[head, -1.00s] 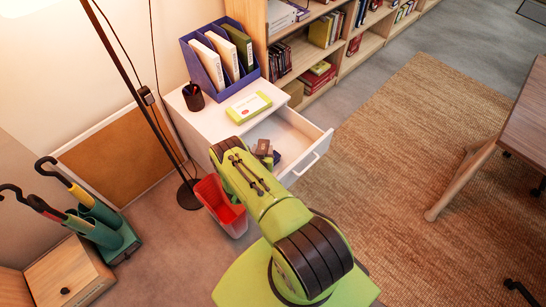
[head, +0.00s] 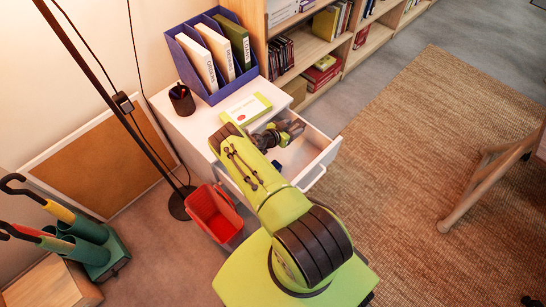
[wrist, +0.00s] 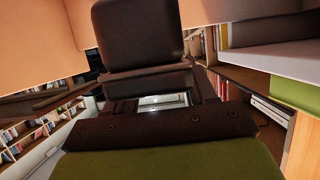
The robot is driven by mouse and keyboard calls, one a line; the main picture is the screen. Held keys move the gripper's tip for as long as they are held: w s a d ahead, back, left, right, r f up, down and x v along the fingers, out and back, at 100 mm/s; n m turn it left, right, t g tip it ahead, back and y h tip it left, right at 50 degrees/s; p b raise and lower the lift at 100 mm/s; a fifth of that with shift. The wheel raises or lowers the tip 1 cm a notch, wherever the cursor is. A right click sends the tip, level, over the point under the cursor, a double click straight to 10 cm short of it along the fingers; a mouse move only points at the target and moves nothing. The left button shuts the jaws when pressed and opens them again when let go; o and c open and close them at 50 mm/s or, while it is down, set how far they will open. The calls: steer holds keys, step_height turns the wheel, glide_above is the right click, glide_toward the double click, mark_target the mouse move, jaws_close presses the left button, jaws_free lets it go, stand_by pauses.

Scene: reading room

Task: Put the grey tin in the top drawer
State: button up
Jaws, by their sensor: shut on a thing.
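The white cabinet's top drawer (head: 325,157) is pulled open in the head view. My gripper (head: 292,129) is over the drawer, towards its back half, with my green arm reaching across from the front. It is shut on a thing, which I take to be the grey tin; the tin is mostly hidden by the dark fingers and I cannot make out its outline. In the wrist view, dark gripper parts (wrist: 150,85) fill the middle and block the held thing. A small dark blue thing (head: 277,165) shows at the drawer's near left, partly behind my arm.
On the cabinet top (head: 187,128) stand a pen cup (head: 182,100), a blue file holder (head: 212,95) and a green-and-white box (head: 246,108). A red bin (head: 212,212) and a lamp pole (head: 95,85) stand left. Bookshelves (head: 310,50) are behind; the rug (head: 420,130) is right.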

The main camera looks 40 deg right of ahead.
step_height(320, 180, down, 11)
steer(key=b, duration=0.5)
steer(key=shift+w+d+r, duration=0.15)
steer(key=shift+r, duration=0.1)
steer(key=o, duration=1.3)
steer(key=p+v, duration=0.4)
steer(key=v, duration=0.8)
